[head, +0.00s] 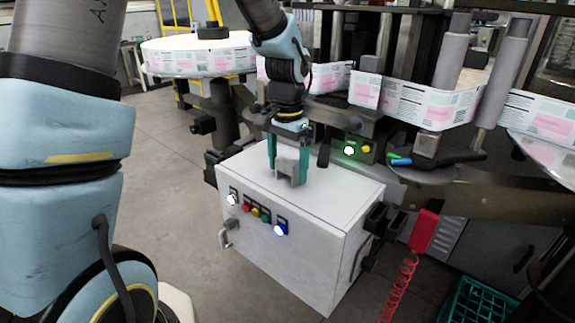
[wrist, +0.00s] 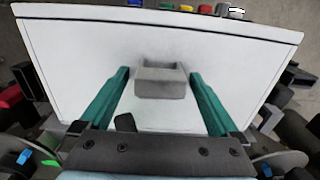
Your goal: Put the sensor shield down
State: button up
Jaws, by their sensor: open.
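The sensor shield, a small grey bracket-like block (head: 288,165), sits on the white top of the control box (head: 335,190). In the wrist view the shield (wrist: 160,82) lies between and just beyond the two green fingers, with a gap on each side. My gripper (head: 288,172) points down at the box top and is open around the shield. It also shows in the wrist view (wrist: 160,75) with its fingers spread wide. Part of the shield is hidden behind a finger in the head view.
The box front has coloured buttons (head: 257,212) and a handle (head: 228,235). Behind stand the labeller's rollers and printed label web (head: 425,103). A red holder with a coiled cord (head: 424,232) hangs at the right, above a green crate (head: 475,302). The box top around the shield is clear.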

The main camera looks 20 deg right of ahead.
aim_at(287, 160)
notch_tip(287, 160, up, 12)
jog(key=b, duration=0.2)
jog(key=a+f+n, duration=0.3)
jog(key=a, duration=0.6)
jog(key=s+a+f+n+t, duration=0.1)
jog(key=a+f+n, duration=0.3)
jog(key=a, duration=0.6)
jog(key=a+f+n, duration=0.4)
jog(key=a, duration=0.5)
jog(key=shift+s+a+f+t, duration=0.15)
jog(key=shift+s+f+t, duration=0.15)
jog(key=shift+s, duration=0.1)
jog(key=shift+r, duration=0.1)
